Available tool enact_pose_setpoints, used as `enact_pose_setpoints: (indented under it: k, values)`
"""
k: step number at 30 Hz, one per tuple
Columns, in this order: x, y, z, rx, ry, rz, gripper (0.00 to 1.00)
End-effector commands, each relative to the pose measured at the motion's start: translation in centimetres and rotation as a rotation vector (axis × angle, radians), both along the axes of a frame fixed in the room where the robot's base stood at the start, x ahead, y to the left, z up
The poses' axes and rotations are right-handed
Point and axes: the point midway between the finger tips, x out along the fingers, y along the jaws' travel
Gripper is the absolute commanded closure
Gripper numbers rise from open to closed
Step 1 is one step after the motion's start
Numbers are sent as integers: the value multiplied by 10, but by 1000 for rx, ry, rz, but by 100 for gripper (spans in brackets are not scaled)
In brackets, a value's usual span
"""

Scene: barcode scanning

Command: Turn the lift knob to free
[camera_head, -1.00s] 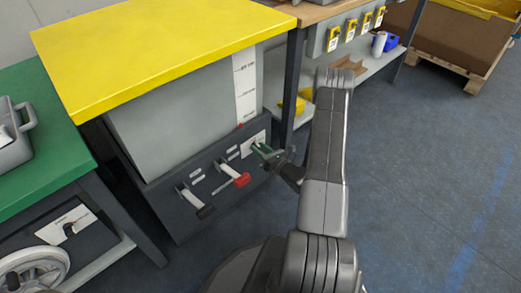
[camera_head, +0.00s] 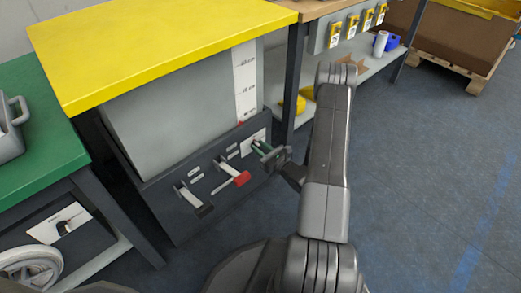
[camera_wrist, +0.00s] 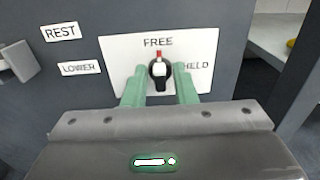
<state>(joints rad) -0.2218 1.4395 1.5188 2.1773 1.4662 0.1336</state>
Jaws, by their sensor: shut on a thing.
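The lift knob (camera_wrist: 159,76) is black with a white patch and a red tip, on a white plate (camera_wrist: 118,53) reading FREE at the top and HELD at the right. In the wrist view its red tip points up at FREE. My gripper (camera_wrist: 160,88) has green fingers on both sides of the knob and is shut on it. In the head view my gripper (camera_head: 264,150) reaches the plate at the right end of the dark panel; the knob is mostly hidden there by the fingers.
The panel also has a red-ended lever (camera_head: 242,179) and a black-ended lever (camera_head: 203,211), left of my gripper. REST and LOWER labels show in the wrist view. The yellow lift top (camera_head: 160,45) overhangs above. Open blue floor (camera_head: 420,190) lies to the right.

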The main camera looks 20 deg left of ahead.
Motion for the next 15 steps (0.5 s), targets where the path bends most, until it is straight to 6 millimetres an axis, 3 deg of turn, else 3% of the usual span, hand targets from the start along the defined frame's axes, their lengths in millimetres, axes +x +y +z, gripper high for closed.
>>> enact_pose_setpoints:
  k: [6, 7, 15]
  values:
    - [0, 0, 0, 0, 0, 0, 98]
    - [0, 0, 0, 0, 0, 0, 69]
    - [0, 0, 0, -1, 1, 0, 67]
